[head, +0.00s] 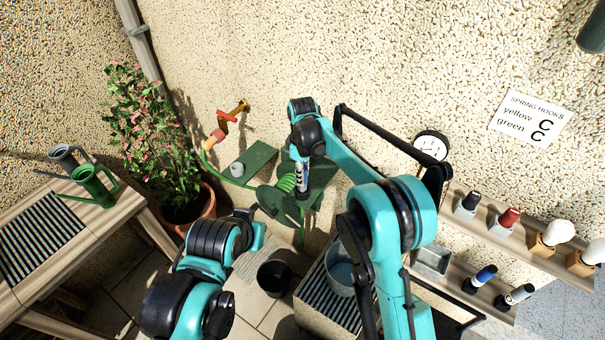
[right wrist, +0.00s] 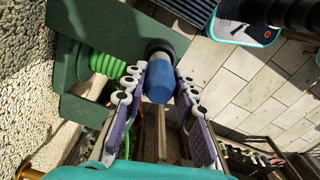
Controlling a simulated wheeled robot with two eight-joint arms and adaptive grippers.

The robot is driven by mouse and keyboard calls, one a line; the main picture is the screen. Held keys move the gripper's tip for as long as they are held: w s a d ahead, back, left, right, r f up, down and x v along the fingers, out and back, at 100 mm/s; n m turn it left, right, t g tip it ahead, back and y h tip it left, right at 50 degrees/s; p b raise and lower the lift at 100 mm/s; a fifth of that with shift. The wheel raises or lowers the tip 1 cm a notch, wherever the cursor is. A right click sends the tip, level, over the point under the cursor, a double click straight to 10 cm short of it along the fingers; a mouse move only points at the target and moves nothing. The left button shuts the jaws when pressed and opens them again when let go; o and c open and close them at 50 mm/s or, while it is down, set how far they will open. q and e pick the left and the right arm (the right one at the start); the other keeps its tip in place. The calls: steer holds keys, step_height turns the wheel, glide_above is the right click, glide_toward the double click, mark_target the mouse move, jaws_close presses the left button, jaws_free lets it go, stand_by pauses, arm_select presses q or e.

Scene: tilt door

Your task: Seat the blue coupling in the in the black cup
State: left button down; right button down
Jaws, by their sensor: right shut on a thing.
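A green hose (right wrist: 105,62) coils beside the green board (right wrist: 110,28). A small pale cup (head: 237,170) stands on the left green shelf (head: 255,158). A dark bucket (head: 274,279) stands on the floor. Shelves at right hold several coloured fittings, including a blue-and-black one (head: 481,278).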

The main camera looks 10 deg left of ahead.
steer(key=shift+f+b, duration=1.15)
steer(key=shift+f, duration=0.45)
steer(key=c, duration=1.1)
jaws_free()
steer(key=shift+r, duration=0.1)
step_height(320, 180, up, 12)
steer(key=shift+f, duration=0.1)
